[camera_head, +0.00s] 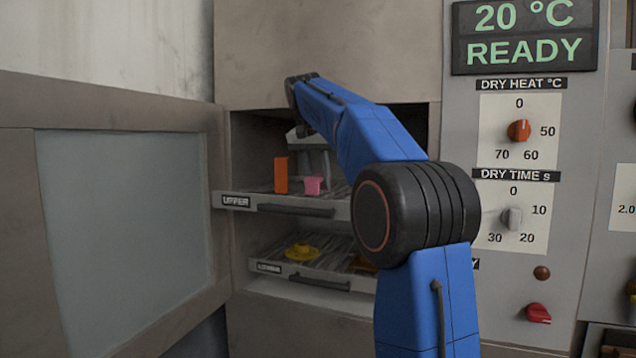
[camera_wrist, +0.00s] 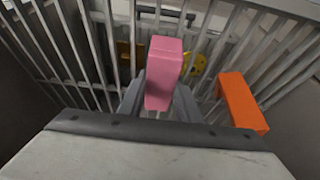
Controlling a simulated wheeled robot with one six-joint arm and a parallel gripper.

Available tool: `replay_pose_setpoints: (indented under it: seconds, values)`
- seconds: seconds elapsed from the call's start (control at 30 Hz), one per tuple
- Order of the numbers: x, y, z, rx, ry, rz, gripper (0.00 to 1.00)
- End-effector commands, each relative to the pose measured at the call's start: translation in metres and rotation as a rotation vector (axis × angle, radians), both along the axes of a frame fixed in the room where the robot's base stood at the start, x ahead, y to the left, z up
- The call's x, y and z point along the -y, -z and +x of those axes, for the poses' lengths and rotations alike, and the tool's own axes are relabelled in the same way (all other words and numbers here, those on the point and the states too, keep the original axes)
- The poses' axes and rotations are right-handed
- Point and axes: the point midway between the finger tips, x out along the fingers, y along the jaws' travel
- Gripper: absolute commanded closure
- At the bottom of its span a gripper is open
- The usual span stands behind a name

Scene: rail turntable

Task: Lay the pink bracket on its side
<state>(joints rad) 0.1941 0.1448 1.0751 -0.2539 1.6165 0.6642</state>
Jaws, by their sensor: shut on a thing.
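The pink bracket (camera_head: 314,184) is on the upper rack inside the drying cabinet, below my gripper (camera_head: 316,172). In the wrist view the pink bracket (camera_wrist: 164,72) shows as a pink block between my gripper's two grey fingers (camera_wrist: 160,100), which are shut on it. Its lower end is partly hidden by the fingers. I cannot tell whether it touches the rack bars.
An orange block (camera_head: 281,175) stands on the upper rack (camera_head: 235,201), close beside the bracket; it also shows in the wrist view (camera_wrist: 240,103). A yellow part (camera_head: 300,251) lies on the lower rack (camera_head: 268,267). The cabinet door (camera_head: 120,220) is open at left.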

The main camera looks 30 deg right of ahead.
Motion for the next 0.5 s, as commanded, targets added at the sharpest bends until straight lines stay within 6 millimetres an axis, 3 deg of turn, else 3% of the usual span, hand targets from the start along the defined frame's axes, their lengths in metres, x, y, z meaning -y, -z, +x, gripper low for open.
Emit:
replay_pose_setpoints:
  seconds: [0.47,0.5]
  values:
    - [-0.0004,0.0111,-0.0003,0.0,0.0,0.0,1.0]
    - [-0.0004,0.0122,-0.0003,-0.001,-0.001,0.001,0.67]
